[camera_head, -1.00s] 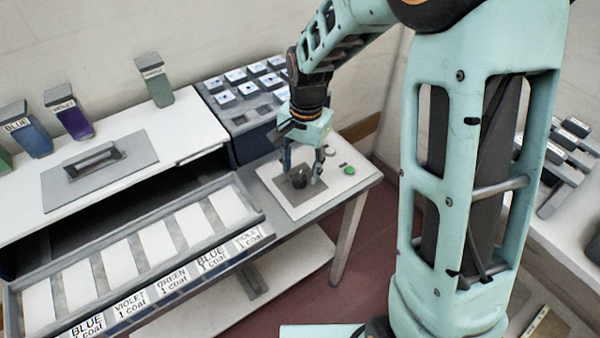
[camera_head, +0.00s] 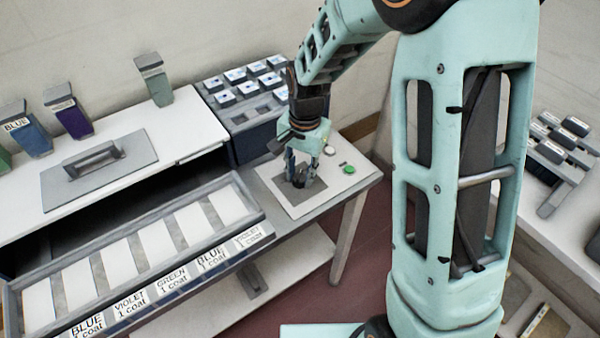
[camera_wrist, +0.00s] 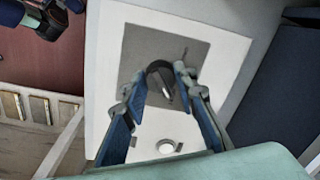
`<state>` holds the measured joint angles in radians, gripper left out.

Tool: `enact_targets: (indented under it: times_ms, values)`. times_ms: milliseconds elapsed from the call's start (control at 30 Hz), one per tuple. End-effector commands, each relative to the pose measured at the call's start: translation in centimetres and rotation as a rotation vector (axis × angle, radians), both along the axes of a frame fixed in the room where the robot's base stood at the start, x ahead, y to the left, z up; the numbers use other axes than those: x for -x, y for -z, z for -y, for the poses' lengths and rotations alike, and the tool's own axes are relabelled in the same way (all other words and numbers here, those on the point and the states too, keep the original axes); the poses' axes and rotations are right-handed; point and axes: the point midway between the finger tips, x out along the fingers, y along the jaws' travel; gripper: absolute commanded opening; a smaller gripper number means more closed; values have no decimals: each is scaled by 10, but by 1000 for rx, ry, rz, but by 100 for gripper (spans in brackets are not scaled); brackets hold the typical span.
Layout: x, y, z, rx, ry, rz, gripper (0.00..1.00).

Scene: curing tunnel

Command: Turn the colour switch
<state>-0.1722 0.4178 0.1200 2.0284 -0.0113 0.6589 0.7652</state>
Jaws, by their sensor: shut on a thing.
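The colour switch is a dark round knob (camera_wrist: 158,76) with a pale pointer, on a grey square plate (camera_wrist: 138,42) set in a white panel (camera_wrist: 103,92). In the head view the panel (camera_head: 290,207) lies on the right end of the bench, and the knob is mostly hidden by the fingers. My gripper (camera_head: 300,182) points down over the plate. In the wrist view my gripper (camera_wrist: 161,78) has one finger on each side of the knob and is shut on it.
A green button (camera_head: 348,169) and a pale round button (camera_head: 329,150) sit beside the plate. A grey rack of labelled blocks (camera_head: 240,100) stands behind. At left are a tray of labelled white panels (camera_head: 262,212) and several colour containers (camera_head: 72,115).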

Motion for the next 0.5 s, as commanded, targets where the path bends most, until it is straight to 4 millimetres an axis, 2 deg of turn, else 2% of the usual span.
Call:
enact_targets:
  times_ms: [267,500]
  values:
    - [0,0,0,0,-47,1,2]
    - [-1,0,1,0,-194,1,2]
